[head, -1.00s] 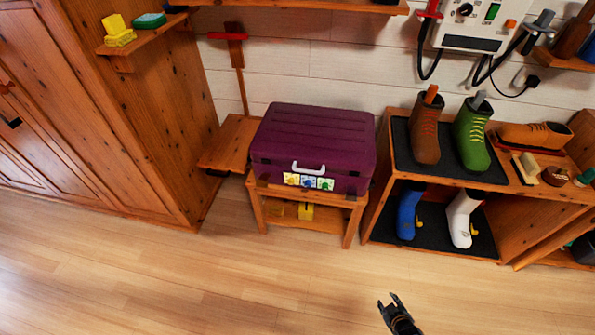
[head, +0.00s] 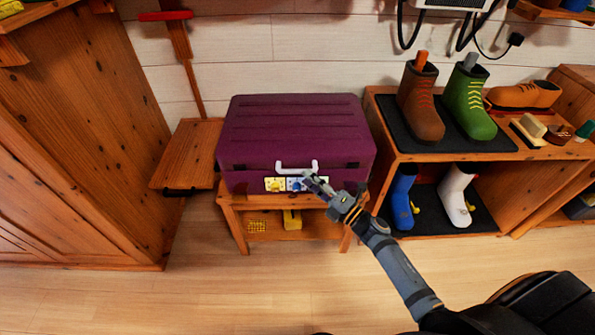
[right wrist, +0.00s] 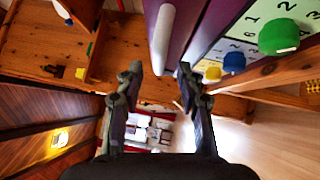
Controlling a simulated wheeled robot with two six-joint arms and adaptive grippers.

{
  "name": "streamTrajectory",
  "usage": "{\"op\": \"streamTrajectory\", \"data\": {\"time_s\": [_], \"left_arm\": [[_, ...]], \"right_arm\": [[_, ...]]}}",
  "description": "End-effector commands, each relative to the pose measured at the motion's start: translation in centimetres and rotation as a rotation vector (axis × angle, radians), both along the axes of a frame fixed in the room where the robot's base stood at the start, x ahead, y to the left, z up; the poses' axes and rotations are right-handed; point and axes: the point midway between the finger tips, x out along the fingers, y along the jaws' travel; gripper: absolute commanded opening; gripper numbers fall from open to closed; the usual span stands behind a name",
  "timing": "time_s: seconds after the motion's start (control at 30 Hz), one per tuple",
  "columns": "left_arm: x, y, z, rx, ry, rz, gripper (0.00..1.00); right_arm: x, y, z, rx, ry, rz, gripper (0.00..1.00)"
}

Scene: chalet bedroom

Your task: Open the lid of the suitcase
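The closed purple suitcase (head: 295,125) lies flat on a small wooden stand. Its white handle (head: 297,166) is on the front, and shows ahead of the fingers in the right wrist view (right wrist: 162,38). My right gripper (head: 311,179) is in front of the panel, just below the handle's right end, and hides part of the panel. Its fingers (right wrist: 158,76) are apart with nothing between them. My left gripper is out of view.
The wooden stand (head: 232,214) has a lower shelf with yellow items. A shoe rack (head: 380,97) with several boots stands close on the right. A low wooden bench (head: 186,152) and a wardrobe (head: 85,130) are on the left. The floor in front is clear.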

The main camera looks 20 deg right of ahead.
Motion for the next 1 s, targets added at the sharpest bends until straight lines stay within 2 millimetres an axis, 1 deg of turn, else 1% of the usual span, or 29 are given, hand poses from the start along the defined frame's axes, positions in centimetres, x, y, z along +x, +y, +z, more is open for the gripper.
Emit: {"op": "streamTrajectory", "data": {"time_s": [0.03, 0.1, 0.23, 0.4, 0.6, 0.67, 0.8, 0.9, 1.0], "left_arm": [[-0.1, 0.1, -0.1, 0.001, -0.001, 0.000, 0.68], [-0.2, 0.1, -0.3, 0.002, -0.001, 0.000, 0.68], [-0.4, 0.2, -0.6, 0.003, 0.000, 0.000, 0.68], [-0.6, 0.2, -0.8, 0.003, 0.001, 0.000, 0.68], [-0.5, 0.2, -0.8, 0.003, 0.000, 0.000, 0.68], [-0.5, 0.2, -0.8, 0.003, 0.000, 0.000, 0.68], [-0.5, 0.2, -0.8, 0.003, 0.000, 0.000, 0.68], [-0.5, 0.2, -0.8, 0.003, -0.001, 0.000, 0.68], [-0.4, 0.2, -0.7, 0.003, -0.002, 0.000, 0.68]], "right_arm": [[1.0, 0.5, 0.3, 0.003, -0.003, -0.002, 0.37], [2.1, 1.2, 0.5, 0.004, -0.001, -0.001, 0.37], [3.6, 2.0, 0.6, 0.003, 0.000, -0.001, 0.37], [4.3, 2.4, 0.6, 0.001, 0.002, 0.000, 0.37], [4.3, 2.4, 0.6, 0.001, 0.003, 0.000, 0.37], [4.3, 2.4, 0.6, 0.001, 0.003, -0.001, 0.31], [4.3, 2.4, 0.6, 0.001, 0.002, -0.001, 0.12], [4.3, 2.4, 0.6, 0.001, 0.003, -0.001, 0.00], [4.3, 2.4, 0.6, 0.001, 0.003, -0.001, 0.00]]}}
